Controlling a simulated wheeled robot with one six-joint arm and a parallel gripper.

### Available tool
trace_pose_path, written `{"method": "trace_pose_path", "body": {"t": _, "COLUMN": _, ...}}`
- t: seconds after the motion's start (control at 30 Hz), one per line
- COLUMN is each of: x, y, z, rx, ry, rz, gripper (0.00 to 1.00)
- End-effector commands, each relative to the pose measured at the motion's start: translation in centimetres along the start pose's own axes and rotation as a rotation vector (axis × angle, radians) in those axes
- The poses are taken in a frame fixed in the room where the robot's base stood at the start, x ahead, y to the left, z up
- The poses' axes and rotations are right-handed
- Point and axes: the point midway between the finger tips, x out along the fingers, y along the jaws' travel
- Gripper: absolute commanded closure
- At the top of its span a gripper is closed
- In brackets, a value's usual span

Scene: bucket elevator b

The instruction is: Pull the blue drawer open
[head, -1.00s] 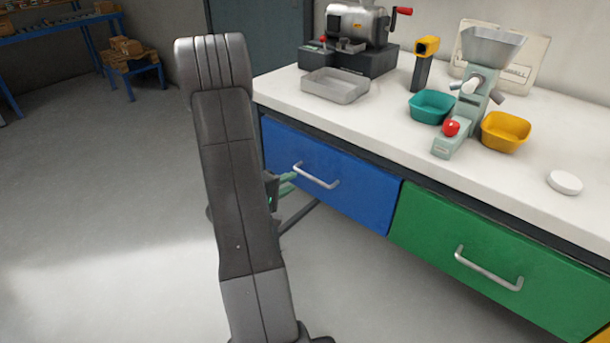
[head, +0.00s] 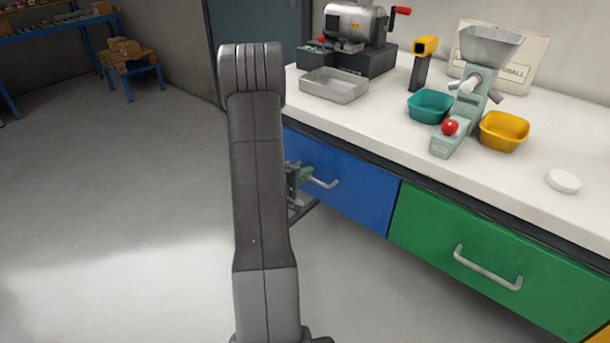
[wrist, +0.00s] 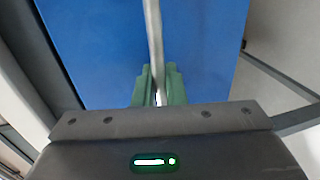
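The blue drawer (head: 352,190) is under the left part of the white worktop, its front level with the cabinet. Its pale bar handle (head: 323,183) stands out from the front. My gripper (head: 306,174) is at the left part of this handle, partly hidden behind my arm in the head view. In the wrist view, the blue front (wrist: 95,45) fills the upper middle and the handle (wrist: 153,40) runs down between the two green fingers (wrist: 158,80). The fingers are close together around the bar, with little or no gap visible.
A green drawer (head: 430,240) with its own handle is to the right. The white worktop (head: 390,125) holds a grinder, a metal tray (head: 334,86), teal and yellow bowls and a white disc. Floor on the left is clear.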

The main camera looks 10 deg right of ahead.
Motion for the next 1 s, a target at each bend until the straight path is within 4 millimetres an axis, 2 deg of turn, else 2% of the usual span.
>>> {"method": "trace_pose_path", "body": {"t": 0.3, "x": -0.1, "y": -0.1, "z": 0.0, "rx": 0.0, "ry": 0.0, "rz": -0.001, "gripper": 1.0}}
{"method": "trace_pose_path", "body": {"t": 0.47, "x": -1.0, "y": -0.4, "z": 0.0, "rx": 0.001, "ry": 0.001, "rz": 0.0, "gripper": 1.0}}
{"method": "trace_pose_path", "body": {"t": 0.67, "x": -4.2, "y": -1.4, "z": -0.1, "rx": 0.0, "ry": 0.005, "rz": 0.0, "gripper": 1.0}}
{"method": "trace_pose_path", "body": {"t": 1.0, "x": -12.0, "y": -3.0, "z": -0.1, "rx": 0.0, "ry": 0.008, "rz": -0.001, "gripper": 1.0}}
